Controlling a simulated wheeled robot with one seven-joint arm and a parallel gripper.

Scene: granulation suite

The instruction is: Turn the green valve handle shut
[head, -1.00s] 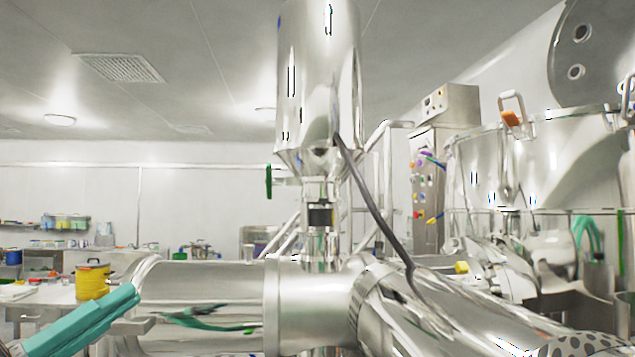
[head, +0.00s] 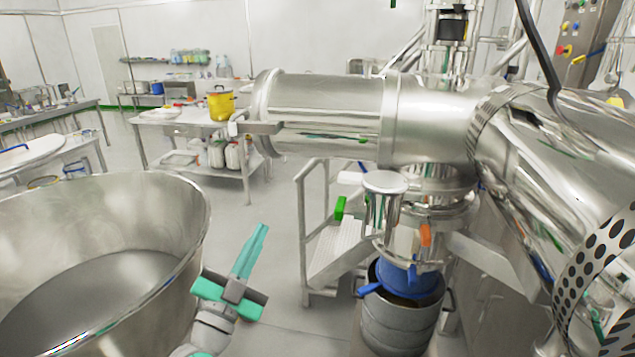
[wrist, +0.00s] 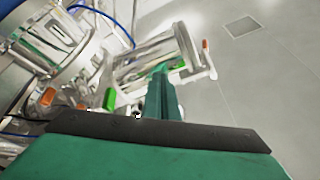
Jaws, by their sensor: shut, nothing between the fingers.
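A small green handle (head: 340,208) shows in the head view, left of a small steel cylinder (head: 384,205) under the big horizontal steel pipe. A green part, likely the same handle, shows in the wrist view (wrist: 109,98), left of my fingers.
A large steel bowl (head: 190,225) stands close left of my gripper. An orange handle (head: 425,235) and a blue-topped steel drum (head: 400,325) are at the right. Open floor lies between bowl and steps.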

